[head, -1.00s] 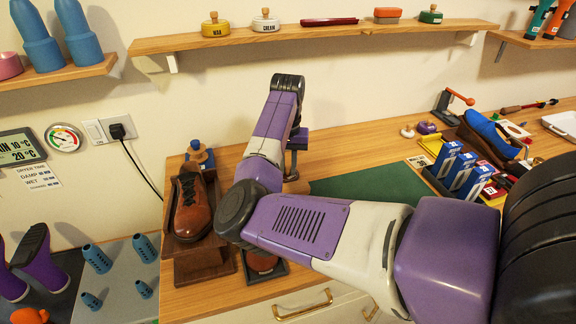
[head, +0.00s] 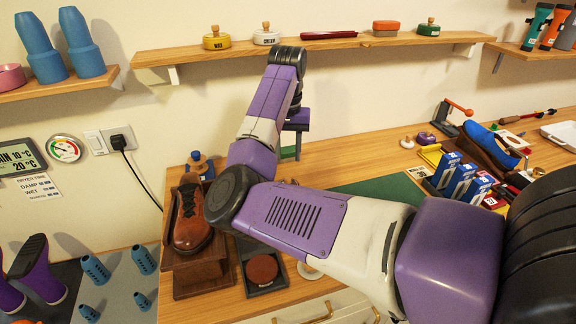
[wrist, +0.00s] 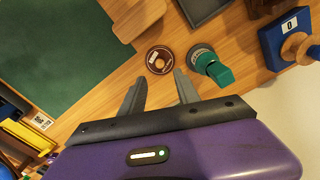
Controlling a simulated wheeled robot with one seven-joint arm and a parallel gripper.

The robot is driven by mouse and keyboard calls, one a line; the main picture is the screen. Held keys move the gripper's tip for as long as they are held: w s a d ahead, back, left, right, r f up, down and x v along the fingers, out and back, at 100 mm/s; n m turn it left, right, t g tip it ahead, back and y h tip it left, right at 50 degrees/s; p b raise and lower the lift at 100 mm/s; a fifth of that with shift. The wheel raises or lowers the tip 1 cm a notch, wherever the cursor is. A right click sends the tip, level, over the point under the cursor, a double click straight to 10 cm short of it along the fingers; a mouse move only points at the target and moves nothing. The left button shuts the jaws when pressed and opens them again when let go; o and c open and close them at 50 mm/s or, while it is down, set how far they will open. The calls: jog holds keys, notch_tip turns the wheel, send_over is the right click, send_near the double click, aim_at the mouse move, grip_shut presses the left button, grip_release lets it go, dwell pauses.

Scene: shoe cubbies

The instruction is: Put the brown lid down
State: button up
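A small round dark brown lid (wrist: 160,60) with a pale label or centre lies on the wooden counter in the wrist view. My gripper (wrist: 161,75) is open, with its two fingers apart and nothing seen held between them. The lid appears just beyond the fingertips, between their lines, apparently below them. In the head view my gripper (head: 297,146) hangs above the back of the counter; the lid cannot be made out there.
A green-topped round tin (wrist: 210,66) stands close beside the lid. A blue block with a wooden knob (wrist: 292,45) is farther right. A green mat (wrist: 50,50) lies left. A brown shoe (head: 192,222) and a dark tray with a brown disc (head: 262,268) are in front.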

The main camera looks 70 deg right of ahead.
notch_tip(320, 180, up, 3)
jog(key=shift+f, duration=0.1)
dwell(0.6)
